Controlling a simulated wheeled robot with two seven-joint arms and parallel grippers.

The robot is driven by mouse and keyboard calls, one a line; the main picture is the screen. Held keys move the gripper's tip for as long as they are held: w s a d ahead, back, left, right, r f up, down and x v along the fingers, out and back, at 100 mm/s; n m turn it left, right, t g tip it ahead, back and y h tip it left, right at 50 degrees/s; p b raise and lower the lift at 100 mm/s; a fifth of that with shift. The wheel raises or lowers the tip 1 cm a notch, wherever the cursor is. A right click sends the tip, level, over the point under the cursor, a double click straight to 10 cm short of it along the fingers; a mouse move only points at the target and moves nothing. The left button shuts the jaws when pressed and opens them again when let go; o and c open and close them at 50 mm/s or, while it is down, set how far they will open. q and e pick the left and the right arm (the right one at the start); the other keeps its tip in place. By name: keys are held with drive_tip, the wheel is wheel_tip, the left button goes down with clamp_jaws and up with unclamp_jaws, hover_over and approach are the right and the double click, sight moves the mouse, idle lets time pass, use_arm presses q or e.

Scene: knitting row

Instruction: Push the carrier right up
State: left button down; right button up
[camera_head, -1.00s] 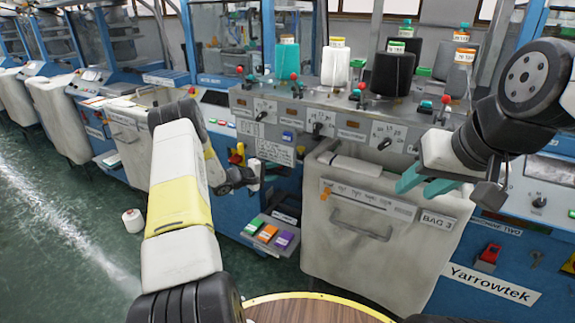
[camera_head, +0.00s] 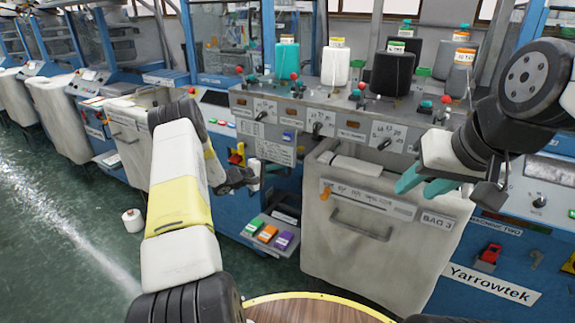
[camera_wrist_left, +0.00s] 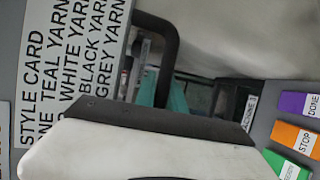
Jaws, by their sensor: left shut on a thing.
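My left gripper (camera_head: 250,180) is in front of the blue machine, just below the style card (camera_head: 275,152). In the left wrist view, a dark bent bar (camera_wrist_left: 168,45) runs down to the teal fingertips, and the gripper is shut on it. The pale gripper body hides most of the grip. I cannot tell whether this bar belongs to the carrier, and I cannot pick out a carrier by name. My right gripper (camera_head: 425,184) hangs over the right rim of the white bag marked BAG 3 (camera_head: 335,240). Its teal fingers are apart and appear empty.
Green, orange and purple buttons (camera_head: 267,233) sit on a low panel beside the bag. Knobs and red-topped levers line the grey machine front (camera_head: 350,108), with a teal cone (camera_head: 287,62), a white cone (camera_head: 335,65) and dark cones behind. Open floor (camera_head: 70,230) lies to the left.

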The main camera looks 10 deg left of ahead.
idle(0.8)
use_arm(q)
wheel_tip(320, 180, up, 41)
drive_tip(key=shift+f, duration=0.2)
idle(0.7)
drive_tip(key=shift+r, duration=0.2)
drive_tip(key=c, duration=1.5)
unclamp_jaws()
drive_tip(key=shift+c, duration=0.2)
drive_tip(key=shift+o, duration=0.7)
drive_tip(key=shift+f, duration=0.2)
drive_tip(key=shift+f, duration=0.1)
drive_tip(key=shift+a, duration=0.1)
